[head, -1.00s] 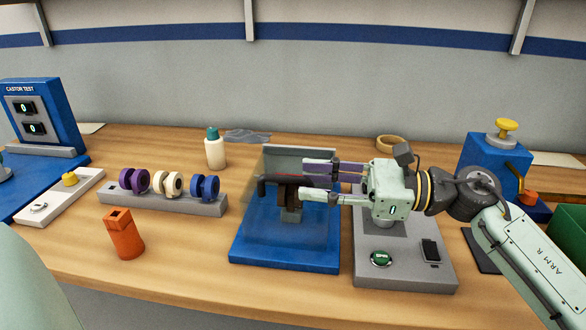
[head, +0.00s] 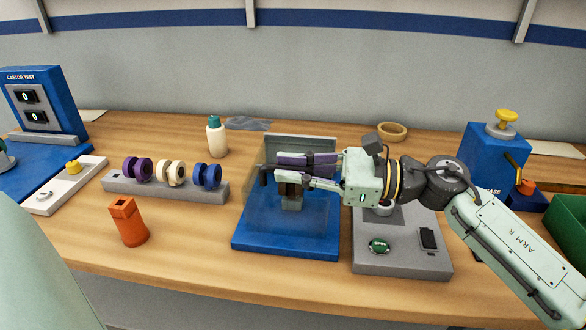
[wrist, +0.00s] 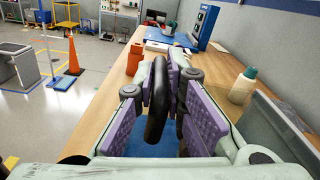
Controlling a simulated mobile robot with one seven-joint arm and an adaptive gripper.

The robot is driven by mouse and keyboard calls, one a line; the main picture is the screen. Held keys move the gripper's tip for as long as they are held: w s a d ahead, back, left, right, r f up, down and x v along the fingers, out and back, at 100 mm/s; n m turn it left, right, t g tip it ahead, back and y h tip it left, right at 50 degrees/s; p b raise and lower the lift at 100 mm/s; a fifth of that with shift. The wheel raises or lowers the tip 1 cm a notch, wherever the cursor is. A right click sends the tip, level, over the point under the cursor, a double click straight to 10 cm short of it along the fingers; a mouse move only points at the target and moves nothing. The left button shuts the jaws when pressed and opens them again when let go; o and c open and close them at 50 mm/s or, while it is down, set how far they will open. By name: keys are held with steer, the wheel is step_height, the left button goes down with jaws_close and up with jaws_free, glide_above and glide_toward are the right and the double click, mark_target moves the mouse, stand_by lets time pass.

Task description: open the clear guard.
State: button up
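The clear guard (head: 262,216) stands over the blue fixture base (head: 285,246) in the middle of the bench and looks closed. Its black handle (head: 264,176) sticks out at the guard's left side. My gripper (head: 291,170) reaches in from the right at handle height. In the wrist view the dark handle (wrist: 157,104) lies between the two purple-padded fingers, which close in on both its sides and seem to touch it. The fingers partly hide the handle and the dark part in the fixture.
A grey panel with a green button (head: 379,246) stands right of the fixture, under my arm. A rack of castors (head: 168,190), an orange block (head: 128,222) and a bottle (head: 217,138) stand to the left. A blue press (head: 493,160) is at right.

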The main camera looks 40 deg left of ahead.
jaws_close()
steer(key=shift+w+r, duration=0.1)
stand_by(0.4)
